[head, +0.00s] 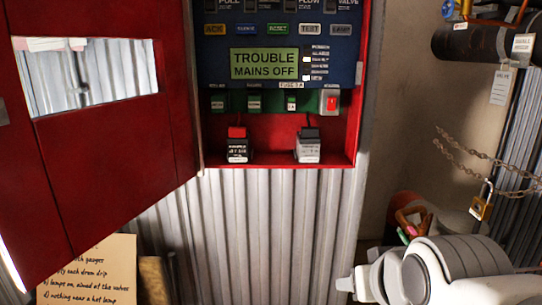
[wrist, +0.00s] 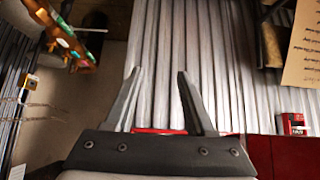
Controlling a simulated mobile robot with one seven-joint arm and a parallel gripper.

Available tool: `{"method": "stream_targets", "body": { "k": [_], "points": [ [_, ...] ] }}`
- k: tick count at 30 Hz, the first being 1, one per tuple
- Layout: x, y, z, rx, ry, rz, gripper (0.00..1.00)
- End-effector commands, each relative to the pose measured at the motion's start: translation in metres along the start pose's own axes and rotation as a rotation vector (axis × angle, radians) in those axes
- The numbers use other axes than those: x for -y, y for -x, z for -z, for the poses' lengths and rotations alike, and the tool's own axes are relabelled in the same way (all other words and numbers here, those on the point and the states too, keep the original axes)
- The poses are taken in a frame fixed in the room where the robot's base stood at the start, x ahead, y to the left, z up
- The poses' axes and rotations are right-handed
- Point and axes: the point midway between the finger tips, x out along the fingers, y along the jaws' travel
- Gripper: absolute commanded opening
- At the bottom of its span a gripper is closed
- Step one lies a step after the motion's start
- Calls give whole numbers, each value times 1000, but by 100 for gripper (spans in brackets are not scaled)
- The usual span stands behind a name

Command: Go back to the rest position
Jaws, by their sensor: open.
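My gripper (wrist: 160,72) is open and empty in the wrist view, its two fingers apart in front of the grey corrugated wall. In the head view my white arm shows at the bottom right, low and beside the red alarm cabinet (head: 280,160), not touching it. The cabinet's red door (head: 110,130) stands open to the left. Its display (head: 264,64) reads TROUBLE MAINS OFF. Two small batteries, a left one (head: 237,147) and a right one (head: 308,148), stand on the cabinet floor. A red switch (head: 331,103) sits at the right of the green terminal row.
A handwritten note (head: 100,270) is at the lower left. At the right are a dark pipe (head: 480,42) with tags, a rusty chain (head: 475,150) with a brass padlock (head: 481,207), and a red bucket (head: 407,205) holding tools near my arm. The wall below the cabinet is clear.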

Motion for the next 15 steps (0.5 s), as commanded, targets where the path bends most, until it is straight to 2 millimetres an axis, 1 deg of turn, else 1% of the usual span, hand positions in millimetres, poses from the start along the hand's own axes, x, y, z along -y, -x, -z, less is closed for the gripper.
{"method": "stream_targets", "body": {
  "k": [1,6,7,9,15],
  "points": [
    [0,6,-13,54,-1,-3,55],
    [-1,30,-62,254,-7,-16,55],
    [-1,43,-51,259,-8,-15,55],
    [-1,57,-35,255,-7,-15,55],
    [0,93,-2,254,-7,-14,55]
  ]
}}
